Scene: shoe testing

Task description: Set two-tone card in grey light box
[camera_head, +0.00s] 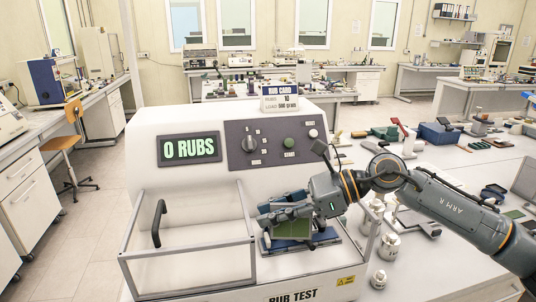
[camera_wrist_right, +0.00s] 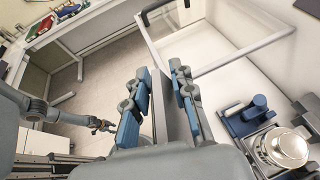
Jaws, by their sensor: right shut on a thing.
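My right gripper (camera_head: 288,218) reaches in from the right, in front of the white rub tester. In the right wrist view, its blue-padded fingers (camera_wrist_right: 163,105) are shut on a thin flat grey plate (camera_wrist_right: 168,118), seen nearly edge-on. In the head view a green flat piece (camera_head: 293,229) shows at the fingers. I cannot tell whether it is the held plate's face, or whether this is the two-tone card. My left gripper (camera_wrist_right: 103,125) shows small in the right wrist view; its fingers are unclear. I cannot make out the grey light box for certain.
The white rub tester (camera_head: 175,236) has a clear-sided guard with a black handle (camera_head: 157,223). A blue fixture (camera_head: 325,238) sits beneath my right gripper. Metal weights (camera_head: 389,246) stand to its right. The white bench behind my right arm carries a blue bin (camera_head: 438,134) and several small items.

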